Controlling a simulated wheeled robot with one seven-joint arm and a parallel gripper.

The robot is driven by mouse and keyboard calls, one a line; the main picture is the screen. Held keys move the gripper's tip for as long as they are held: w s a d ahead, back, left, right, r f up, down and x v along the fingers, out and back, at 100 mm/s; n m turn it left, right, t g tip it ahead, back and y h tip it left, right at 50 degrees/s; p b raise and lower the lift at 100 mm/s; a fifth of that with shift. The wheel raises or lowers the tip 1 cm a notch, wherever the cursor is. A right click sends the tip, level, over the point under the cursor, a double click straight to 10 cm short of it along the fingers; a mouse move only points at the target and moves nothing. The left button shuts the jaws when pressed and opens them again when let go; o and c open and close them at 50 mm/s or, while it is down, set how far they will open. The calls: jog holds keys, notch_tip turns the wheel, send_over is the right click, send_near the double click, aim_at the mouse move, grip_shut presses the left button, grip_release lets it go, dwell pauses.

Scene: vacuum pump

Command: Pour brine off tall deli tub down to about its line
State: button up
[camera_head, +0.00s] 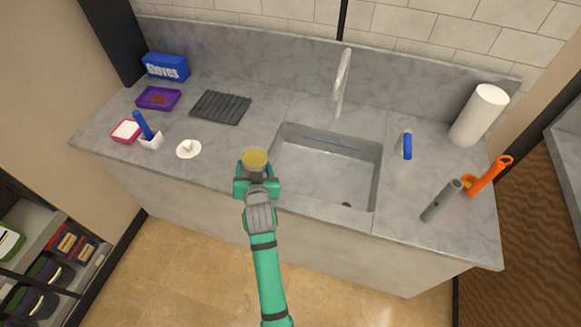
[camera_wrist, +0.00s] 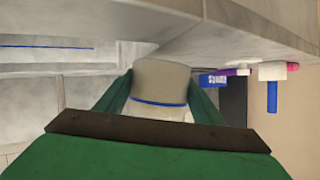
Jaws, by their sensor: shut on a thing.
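My gripper (camera_head: 256,181) is shut on a tub (camera_head: 255,159) of yellowish liquid at the counter's front edge, just left of the sink (camera_head: 325,172). The tub looks about upright, and its round liquid surface faces up in the head view. In the wrist view the pale tub (camera_wrist: 162,80) sits between the two green fingers, with a blue line around its wall. The liquid's level against that line cannot be told. The tub is beside the sink opening, not clearly over it.
A faucet (camera_head: 341,82) stands behind the sink. Left are a blue gloves box (camera_head: 166,66), purple tray (camera_head: 158,98), black rack (camera_head: 220,107), white holder (camera_head: 151,142) and white item (camera_head: 188,149). Right are a blue-handled item (camera_head: 407,146), paper roll (camera_head: 480,115), grey tube (camera_head: 441,200) and orange tool (camera_head: 490,176).

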jog(key=shift+w+d+r+m+y, duration=0.2)
jog(key=shift+d+r+m+y, duration=0.25)
jog(key=shift+d+m, duration=0.15)
dwell(1.9)
jog(key=shift+w+d+f+m+y, duration=0.15)
jog(key=shift+d+f+m+y, duration=0.2)
jog(key=shift+d+m, duration=0.25)
dwell(1.6)
jog(key=shift+d+r+g, duration=0.15)
jog(key=shift+r+g, duration=0.05)
jog(key=shift+g, duration=0.1)
dwell(0.8)
jog(key=shift+s+a+r+n+h, duration=0.15)
jog(key=shift+a+n+h, duration=0.15)
jog(key=shift+a, duration=0.2)
jog(key=shift+s+a+n+h, duration=0.1)
jog(key=shift+a+n+h, duration=0.1)
jog(key=shift+a+n, duration=0.25)
jog(key=shift+w+a+f+n, duration=0.1)
jog(key=shift+a+f+n, duration=0.15)
jog(key=shift+f, duration=0.1)
jog(key=shift+a+f+h, duration=0.1)
jog(key=shift+f+h, duration=0.05)
jog(key=shift+h, duration=0.25)
jog(key=shift+s+a+r+n+t+h, duration=0.2)
jog(key=shift+a+n+t+h, duration=0.1)
jog(key=shift+n, duration=0.15)
jog(key=shift+s+a+r+n+t+h, duration=0.1)
jog(key=shift+a+r+n+t+h, duration=0.15)
jog(key=shift+n, duration=0.2)
